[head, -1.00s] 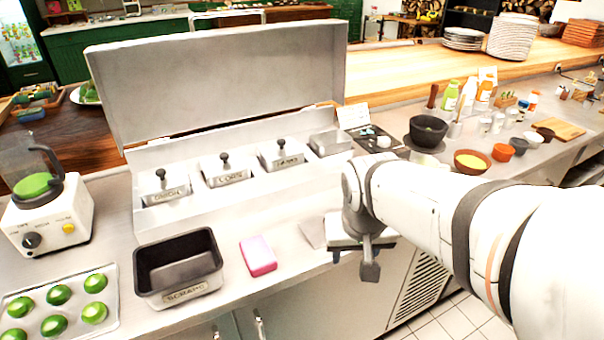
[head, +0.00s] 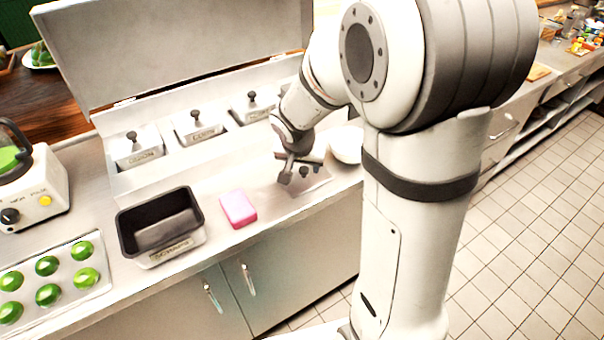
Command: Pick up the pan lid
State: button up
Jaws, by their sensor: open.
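My gripper (head: 301,172) is open, low over the counter to the right of the pink sponge. A flat grey metal piece (head: 312,187), perhaps a loose pan lid, lies on the counter under it. A small dark spot between the fingers may be its knob; I cannot tell whether the fingers touch it. Three pan lids with dark knobs sit in the steel rail: the onion lid (head: 137,156) at left, the middle lid (head: 200,135), and the right lid (head: 256,112). My arm hides the rail's right end.
A black scraps bin (head: 160,225) and a pink sponge (head: 238,209) stand on the front counter. A tray of green limes (head: 100,282) and a blender (head: 38,190) are at left. The raised rail cover (head: 170,55) stands behind the lids. A white rounded object (head: 347,143) is right of my gripper.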

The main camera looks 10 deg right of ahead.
jog(key=shift+x, duration=1)
grip_shut()
